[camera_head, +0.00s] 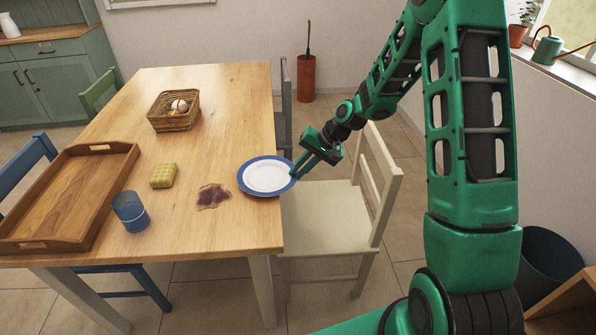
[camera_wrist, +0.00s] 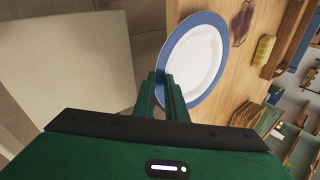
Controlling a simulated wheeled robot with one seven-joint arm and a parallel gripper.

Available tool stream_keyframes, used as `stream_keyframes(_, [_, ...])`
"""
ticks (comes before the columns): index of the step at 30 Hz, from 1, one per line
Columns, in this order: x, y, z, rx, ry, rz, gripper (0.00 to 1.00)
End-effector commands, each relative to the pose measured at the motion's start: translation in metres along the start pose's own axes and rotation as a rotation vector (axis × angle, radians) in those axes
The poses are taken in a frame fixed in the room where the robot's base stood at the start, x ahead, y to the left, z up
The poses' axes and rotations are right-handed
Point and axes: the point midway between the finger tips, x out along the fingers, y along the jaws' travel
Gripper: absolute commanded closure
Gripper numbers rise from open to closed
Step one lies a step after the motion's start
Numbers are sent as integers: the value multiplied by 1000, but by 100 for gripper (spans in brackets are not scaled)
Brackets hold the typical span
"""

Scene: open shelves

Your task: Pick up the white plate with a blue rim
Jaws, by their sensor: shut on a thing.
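The white plate with a blue rim (camera_head: 266,176) is at the right edge of the wooden table, its near-right rim reaching past the table edge. My gripper (camera_head: 295,171) comes in from the right and is shut on the plate's right rim. In the wrist view the plate (camera_wrist: 197,60) is ahead of the green fingers (camera_wrist: 161,88), with its rim at their tips. I cannot tell whether the plate is lifted off the table.
The wooden table (camera_head: 215,100) holds a wicker basket with eggs (camera_head: 174,109), a yellow-green sponge (camera_head: 163,175), a dark spill (camera_head: 213,196), a blue glass (camera_head: 130,211) and a wooden tray (camera_head: 65,200). A cream chair (camera_head: 330,205) stands under my gripper.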

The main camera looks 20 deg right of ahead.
Motion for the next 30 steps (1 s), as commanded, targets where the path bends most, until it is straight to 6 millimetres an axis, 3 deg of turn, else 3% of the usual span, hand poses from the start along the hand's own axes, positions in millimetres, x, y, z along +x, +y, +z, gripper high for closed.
stream_keyframes(2, [0,5,0,7,0,7,100])
stream_keyframes(3, [0,5,-1,7,1,7,79])
stream_keyframes(5, [-1,5,-1,7,1,7,67])
stream_keyframes(17, [-8,3,-2,4,5,2,67])
stream_keyframes(30, [-83,3,-2,4,5,4,67])
